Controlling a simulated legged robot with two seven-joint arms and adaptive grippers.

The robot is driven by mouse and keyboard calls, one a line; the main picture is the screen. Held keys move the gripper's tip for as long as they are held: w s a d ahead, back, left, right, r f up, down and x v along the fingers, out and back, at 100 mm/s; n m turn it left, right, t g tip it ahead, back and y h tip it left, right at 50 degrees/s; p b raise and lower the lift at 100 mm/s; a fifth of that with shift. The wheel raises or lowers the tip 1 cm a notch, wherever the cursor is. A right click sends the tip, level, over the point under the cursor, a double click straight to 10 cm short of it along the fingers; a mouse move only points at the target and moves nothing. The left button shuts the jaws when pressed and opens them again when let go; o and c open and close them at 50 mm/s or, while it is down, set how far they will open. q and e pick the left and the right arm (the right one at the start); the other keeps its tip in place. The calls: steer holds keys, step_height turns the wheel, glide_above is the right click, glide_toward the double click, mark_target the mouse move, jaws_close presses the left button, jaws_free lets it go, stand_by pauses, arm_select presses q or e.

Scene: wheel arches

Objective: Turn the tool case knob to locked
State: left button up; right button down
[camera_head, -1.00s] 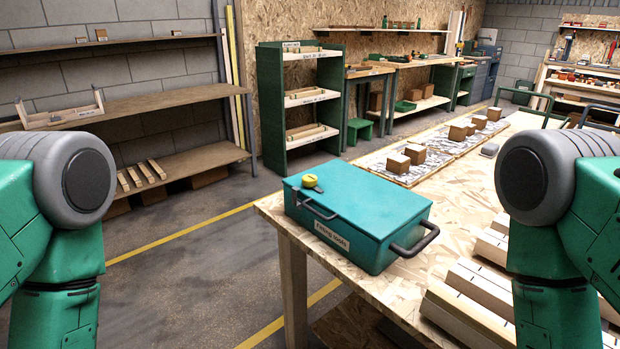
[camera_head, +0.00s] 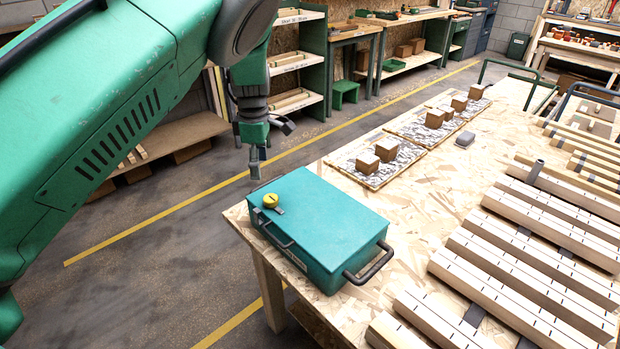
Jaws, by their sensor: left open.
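The teal tool case (camera_head: 325,222) lies flat and closed on the near left corner of the wooden table. Its yellow round knob (camera_head: 270,200) sits on the lid near the left edge, with a small grey lever beside it. A dark handle is on the case's left side and another on its right side. My left gripper (camera_head: 256,165) is open and empty, pointing down just beyond the case's far left corner. It is above and behind the knob, apart from it. My right gripper is not in view.
Slotted wooden beams (camera_head: 520,280) fill the table's right side. Boards with small brown blocks (camera_head: 387,150) lie behind the case, and a grey object (camera_head: 465,138) is near them. Green shelving (camera_head: 312,70) stands beyond the yellow floor line.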

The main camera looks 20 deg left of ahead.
mark_target(272, 197)
arm_select(q)
steer(key=f, duration=0.3)
steer(key=w+d+f+p, duration=0.1)
steer(key=f, duration=0.7)
steer(key=shift+w+d+f+p, duration=0.1)
steer(key=shift+w+d+p, duration=0.15)
steer(key=shift+p, duration=0.1)
steer(key=shift+a+f, duration=0.3)
steer(key=shift+f, duration=0.2)
steer(key=shift+d, duration=0.2)
steer(key=shift+c, duration=0.4)
steer(key=shift+d+r, duration=0.1)
steer(key=shift+d, duration=0.1)
steer(key=c, duration=1.1)
